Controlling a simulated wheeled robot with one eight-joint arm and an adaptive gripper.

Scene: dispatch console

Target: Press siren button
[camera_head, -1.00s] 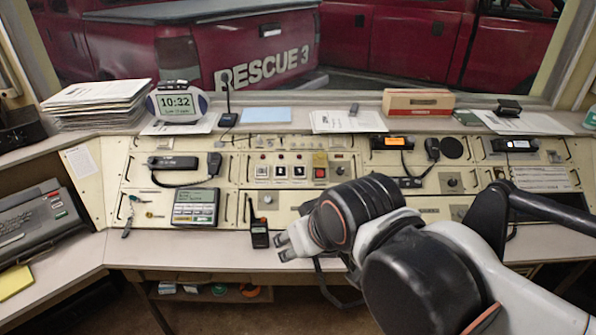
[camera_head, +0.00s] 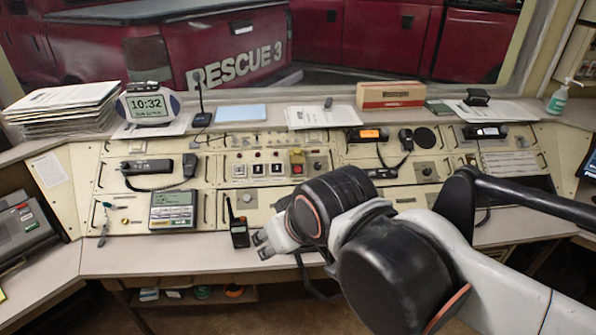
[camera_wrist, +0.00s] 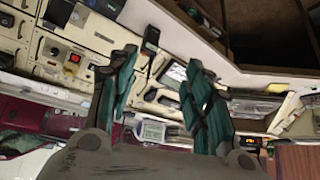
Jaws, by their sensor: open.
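A red button (camera_head: 297,169) with a yellow piece above it sits on the middle panel of the sloped console, right of a row of white switches (camera_head: 258,170). I cannot read its label. A red button also shows at the left of the tilted wrist view (camera_wrist: 74,59). My gripper (camera_head: 262,244) is over the console's front edge, below and left of the red button and apart from it. In the wrist view my gripper (camera_wrist: 162,58) has its two green fingers spread, with nothing held between them.
A handheld radio (camera_head: 238,230) stands just left of my gripper. A clock (camera_head: 149,107), papers and a brown box (camera_head: 390,95) line the back shelf. My arm covers the console's lower right.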

